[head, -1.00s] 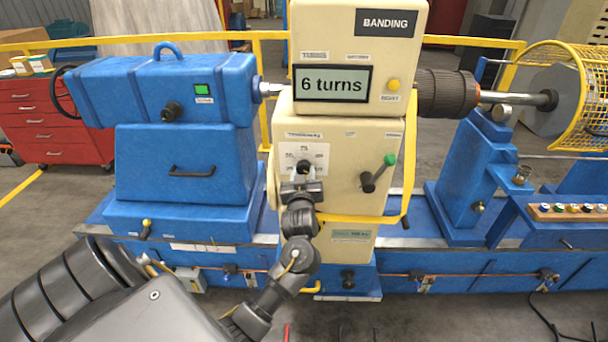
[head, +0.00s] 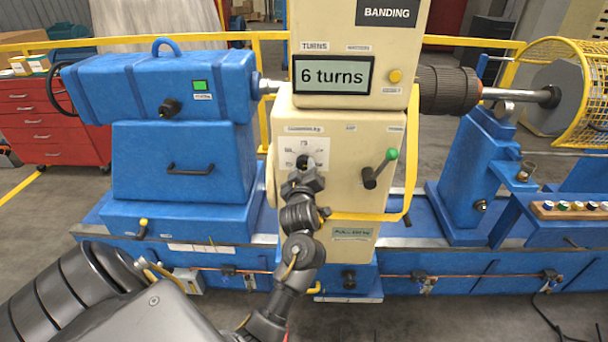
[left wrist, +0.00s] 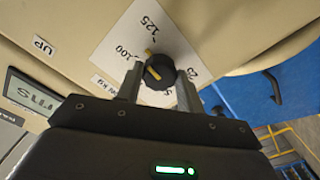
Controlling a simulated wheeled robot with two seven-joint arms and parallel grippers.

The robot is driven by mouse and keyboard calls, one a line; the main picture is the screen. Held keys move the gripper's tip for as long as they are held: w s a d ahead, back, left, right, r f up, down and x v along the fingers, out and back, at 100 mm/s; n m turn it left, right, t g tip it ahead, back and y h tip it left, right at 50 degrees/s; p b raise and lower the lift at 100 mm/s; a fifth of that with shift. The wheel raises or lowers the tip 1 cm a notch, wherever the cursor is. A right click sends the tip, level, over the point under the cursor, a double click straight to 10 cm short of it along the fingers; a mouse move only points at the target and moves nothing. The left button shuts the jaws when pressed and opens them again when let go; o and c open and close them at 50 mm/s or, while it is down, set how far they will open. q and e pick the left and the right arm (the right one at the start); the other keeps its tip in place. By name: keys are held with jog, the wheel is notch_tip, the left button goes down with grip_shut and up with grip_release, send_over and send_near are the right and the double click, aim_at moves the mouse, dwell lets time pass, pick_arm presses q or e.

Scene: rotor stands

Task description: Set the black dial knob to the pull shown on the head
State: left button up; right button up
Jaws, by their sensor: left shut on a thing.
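The black dial knob (head: 305,162) sits on a white scale card on the cream head (head: 340,205). It also shows in the left wrist view (left wrist: 158,72), with a yellow pointer mark that aims at the side of the card between 100 and 125. My left gripper (head: 304,175) is shut on the knob, one finger on each side (left wrist: 160,85), and partly hides it in the head view. A small green-grey plate (head: 354,233) low on the head carries a pull text too small to read surely. My right gripper is out of view.
The upper display (head: 333,75) reads "6 turns", with a yellow button (head: 395,76) beside it. A green-tipped lever (head: 380,169) stands right of the dial. A yellow strap (head: 410,150) hangs at the head's right edge. The blue machine (head: 180,165) stands left.

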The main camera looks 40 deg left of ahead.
pick_arm(q)
jog(key=n+b, duration=0.2)
jog(key=n, duration=0.1)
jog(key=shift+d+f+n, duration=0.1)
jog(key=shift+f+n, duration=0.1)
jog(key=shift+n, duration=0.1)
jog(key=shift+r+n+b, duration=0.15)
jog(key=shift+n+b, duration=1.05)
jog(key=shift+n, duration=0.2)
jog(key=o, duration=1)
jog(key=shift+r, duration=0.1)
